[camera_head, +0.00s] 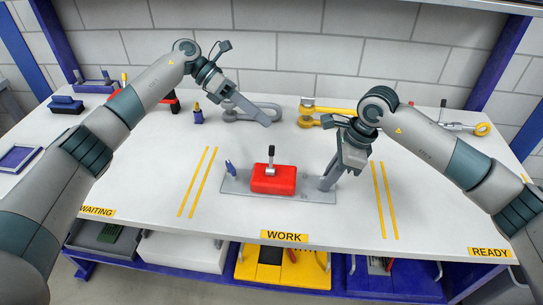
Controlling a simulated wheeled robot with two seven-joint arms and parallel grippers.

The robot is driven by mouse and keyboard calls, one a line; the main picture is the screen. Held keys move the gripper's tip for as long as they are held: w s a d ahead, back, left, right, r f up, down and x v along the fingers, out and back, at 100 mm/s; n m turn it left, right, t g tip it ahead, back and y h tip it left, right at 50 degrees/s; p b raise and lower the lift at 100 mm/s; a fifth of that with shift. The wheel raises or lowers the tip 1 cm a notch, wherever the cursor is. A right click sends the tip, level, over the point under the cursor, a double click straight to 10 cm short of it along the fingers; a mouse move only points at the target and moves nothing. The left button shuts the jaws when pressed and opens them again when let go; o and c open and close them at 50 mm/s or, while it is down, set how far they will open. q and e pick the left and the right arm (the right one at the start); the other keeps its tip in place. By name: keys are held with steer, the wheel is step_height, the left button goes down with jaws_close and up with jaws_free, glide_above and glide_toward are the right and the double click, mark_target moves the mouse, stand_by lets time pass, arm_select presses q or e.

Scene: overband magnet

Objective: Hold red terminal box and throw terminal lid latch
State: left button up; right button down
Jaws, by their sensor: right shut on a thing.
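The red terminal box (285,184) sits on a grey base plate (236,186) in the middle of the work zone. A latch lever with a black handle (271,151) stands upright on its lid. My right gripper (335,175) is at the right end of the plate, apart from the red box. It is shut on what looks like a grey upright piece there; the contact is hard to see. My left gripper (225,90) is up at the back, left of the box and well away from it. Its finger opening is too small to tell.
A grey shackle (238,112) lies under my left gripper. A yellow shackle (309,112) lies at the back centre. A blue clip-like part (230,168) stands at the plate's left end.

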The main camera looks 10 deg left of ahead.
mark_target(271, 157)
arm_select(q)
steer(key=shift+s+a+r+m+g+y, duration=0.1)
steer(key=shift+s+a+m+g+y, duration=0.1)
steer(key=shift+s+m+g+y, duration=0.3)
steer(key=shift+s+a+r+m+g+y, duration=0.1)
steer(key=shift+s+a+m+g+y, duration=0.15)
steer(key=shift+s+m+y, duration=0.4)
steer(key=shift+s+a+r+m+g+y, duration=0.15)
steer(key=shift+s+m+g+y, duration=0.3)
steer(key=shift+s+y, duration=0.25)
steer(key=shift+d+f, duration=0.1)
steer(key=shift+f, duration=0.15)
steer(key=shift+x, duration=4.3)
steer(key=shift+c, duration=0.6)
jaws_close()
